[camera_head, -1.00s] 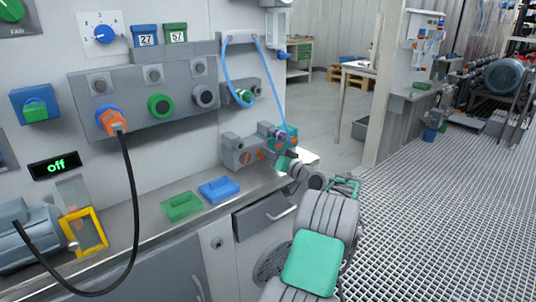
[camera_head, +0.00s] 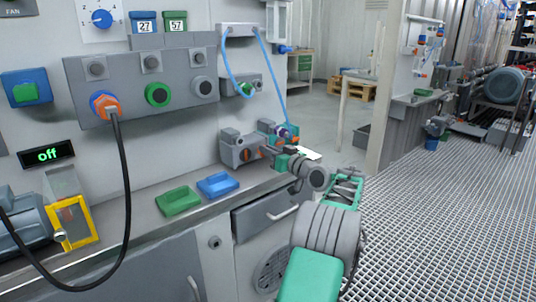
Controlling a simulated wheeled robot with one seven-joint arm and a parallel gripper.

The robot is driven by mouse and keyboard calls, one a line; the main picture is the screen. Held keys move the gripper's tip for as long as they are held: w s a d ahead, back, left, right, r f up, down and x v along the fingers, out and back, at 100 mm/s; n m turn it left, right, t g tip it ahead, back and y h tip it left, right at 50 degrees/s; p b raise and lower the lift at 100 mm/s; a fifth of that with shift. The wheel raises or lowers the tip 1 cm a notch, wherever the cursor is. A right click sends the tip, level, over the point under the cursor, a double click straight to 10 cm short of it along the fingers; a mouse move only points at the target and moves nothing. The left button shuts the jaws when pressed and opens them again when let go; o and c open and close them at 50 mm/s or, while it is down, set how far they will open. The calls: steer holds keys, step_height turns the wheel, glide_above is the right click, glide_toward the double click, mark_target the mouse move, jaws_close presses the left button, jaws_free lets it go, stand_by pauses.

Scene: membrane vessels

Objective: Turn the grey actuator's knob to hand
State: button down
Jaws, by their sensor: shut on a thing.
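The grey actuator (camera_head: 237,150) is a small grey block with orange parts on its front, on the back right of the steel counter. A blue-topped actuator (camera_head: 283,129) stands just behind it to the right. My gripper (camera_head: 271,149) reaches in from the right, at the right side of the grey actuator. It is shut on what appears to be the grey actuator's knob. The knob is hidden by the fingers and wrist, so its pointer and setting cannot be read.
A blue tray (camera_head: 218,185) and a green tray (camera_head: 177,201) lie on the counter (camera_head: 140,222) left of the actuator. A blue hose (camera_head: 272,78) hangs down behind it. A black cable (camera_head: 127,190) loops at left. Grating floor (camera_head: 440,210) is open at right.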

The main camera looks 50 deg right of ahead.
steer(key=c, duration=1.5)
jaws_free()
steer(key=shift+s, duration=0.1)
steer(key=p+v, duration=0.1)
steer(key=v, duration=0.6)
steer(key=shift+s, duration=0.35)
